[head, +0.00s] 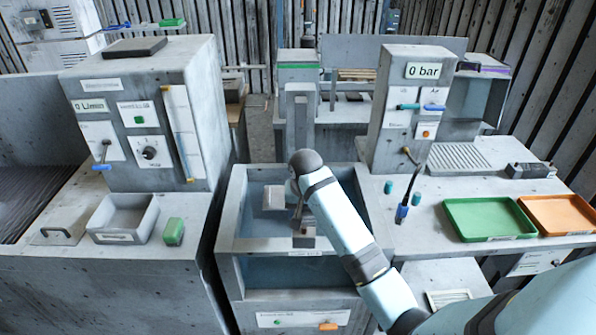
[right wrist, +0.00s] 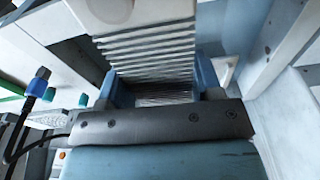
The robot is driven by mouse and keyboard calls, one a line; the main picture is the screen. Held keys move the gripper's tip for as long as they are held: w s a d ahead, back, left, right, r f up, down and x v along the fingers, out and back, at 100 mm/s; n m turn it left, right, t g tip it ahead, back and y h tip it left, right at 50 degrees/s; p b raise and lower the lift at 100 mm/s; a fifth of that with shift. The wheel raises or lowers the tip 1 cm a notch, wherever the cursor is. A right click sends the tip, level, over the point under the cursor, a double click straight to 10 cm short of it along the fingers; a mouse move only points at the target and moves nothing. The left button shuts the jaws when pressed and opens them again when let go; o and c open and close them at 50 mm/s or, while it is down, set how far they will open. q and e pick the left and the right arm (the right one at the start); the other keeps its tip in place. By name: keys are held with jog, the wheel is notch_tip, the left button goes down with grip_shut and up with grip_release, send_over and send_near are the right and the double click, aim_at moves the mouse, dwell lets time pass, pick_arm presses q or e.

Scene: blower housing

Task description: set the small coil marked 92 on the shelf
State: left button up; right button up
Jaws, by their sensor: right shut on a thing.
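My right gripper (head: 301,222) reaches down into the open grey tank (head: 228,225) in the middle of the head view. In the right wrist view a pale ribbed block (right wrist: 155,45), which looks like the small coil, sits between the fingers (right wrist: 158,90), and the gripper is shut on it. In the head view a small grey block (head: 273,197) shows beside the gripper, within the tank's outline. I can read no 92 on it. I cannot tell which surface is the shelf. My left gripper is not in view.
A grey cabinet (head: 150,110) with a grey tray (head: 123,215) and a green block (head: 174,232) stands left. On the right bench are a green tray (head: 488,218), an orange tray (head: 560,214) and a gauge column marked 0 bar (head: 405,100). The tank walls surround my gripper.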

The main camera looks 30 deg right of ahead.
jog(key=w+d+r+m+g+b, duration=0.1)
jog(key=w+d+r+m+b, duration=0.2)
jog(key=d+m, duration=0.35)
jog(key=w+d+r+m+b, duration=0.1)
jog(key=w+d+r+m, duration=0.1)
jog(key=w+d+m, duration=0.45)
jog(key=w+a+f+m+b, duration=0.1)
jog(key=f+b, duration=0.1)
jog(key=w+a+f+m+b, duration=0.1)
jog(key=a+f+m+b, duration=0.1)
jog(key=w+a+f+m+g+b, duration=0.1)
jog(key=a+f+b, duration=0.1)
jog(key=b, duration=0.1)
jog(key=shift+f, duration=0.1)
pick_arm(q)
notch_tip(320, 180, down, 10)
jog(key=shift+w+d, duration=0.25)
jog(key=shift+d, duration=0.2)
